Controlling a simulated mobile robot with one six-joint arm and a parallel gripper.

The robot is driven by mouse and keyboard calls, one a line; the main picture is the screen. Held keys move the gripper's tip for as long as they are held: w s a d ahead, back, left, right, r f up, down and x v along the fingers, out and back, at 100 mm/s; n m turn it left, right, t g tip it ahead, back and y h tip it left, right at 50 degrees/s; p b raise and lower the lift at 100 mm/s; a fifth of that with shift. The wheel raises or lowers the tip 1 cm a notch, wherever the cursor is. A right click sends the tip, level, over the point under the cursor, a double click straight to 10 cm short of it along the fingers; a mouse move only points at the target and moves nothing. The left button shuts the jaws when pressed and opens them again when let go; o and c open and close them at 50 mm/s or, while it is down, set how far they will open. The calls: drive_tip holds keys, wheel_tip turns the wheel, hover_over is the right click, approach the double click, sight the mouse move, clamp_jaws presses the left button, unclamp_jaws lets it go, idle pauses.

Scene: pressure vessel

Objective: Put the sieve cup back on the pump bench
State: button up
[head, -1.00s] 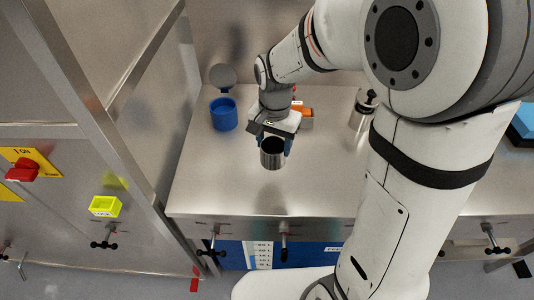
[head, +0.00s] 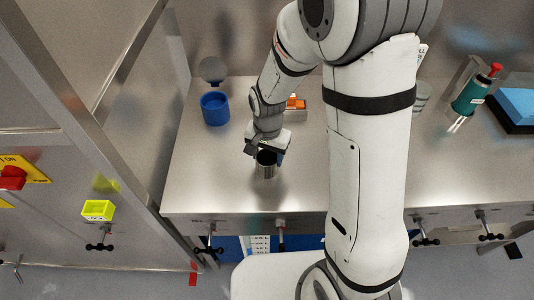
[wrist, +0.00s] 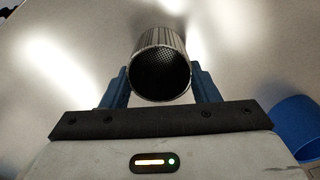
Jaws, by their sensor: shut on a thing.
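The sieve cup (head: 266,170) is a steel cylinder with an open dark top; its perforated inside shows in the wrist view (wrist: 161,75). My gripper (head: 268,155) is shut on the cup, with a blue finger on each side of it in the wrist view. The cup is upright, at or just above the steel pump bench (head: 220,185), near its front left part. I cannot tell whether its base touches the bench top.
A blue pot (head: 215,109) with its grey lid open stands at the back left. An orange item in a tray (head: 297,106) lies behind my gripper. A green-bodied tool (head: 472,95) and a blue block (head: 517,103) are at the right. The bench around the cup is clear.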

drive_tip(key=shift+f, duration=0.1)
drive_tip(key=o, duration=1.1)
wheel_tip(320, 180, up, 12)
drive_tip(key=s+d+r+n+t, duration=0.1)
drive_tip(key=s+d+r, duration=0.1)
drive_tip(key=s+d, duration=0.2)
drive_tip(key=s+d+r+n+t, duration=0.1)
drive_tip(key=s+d+r+n, duration=0.1)
drive_tip(key=s+d+r, duration=0.1)
drive_tip(key=s+d+r+n+t, duration=0.1)
drive_tip(key=s+d+r+n, duration=0.1)
drive_tip(key=s+d, duration=0.3)
drive_tip(key=shift+s+d+r, duration=0.1)
drive_tip(key=shift+s+r, duration=0.2)
drive_tip(key=shift+s, duration=0.25)
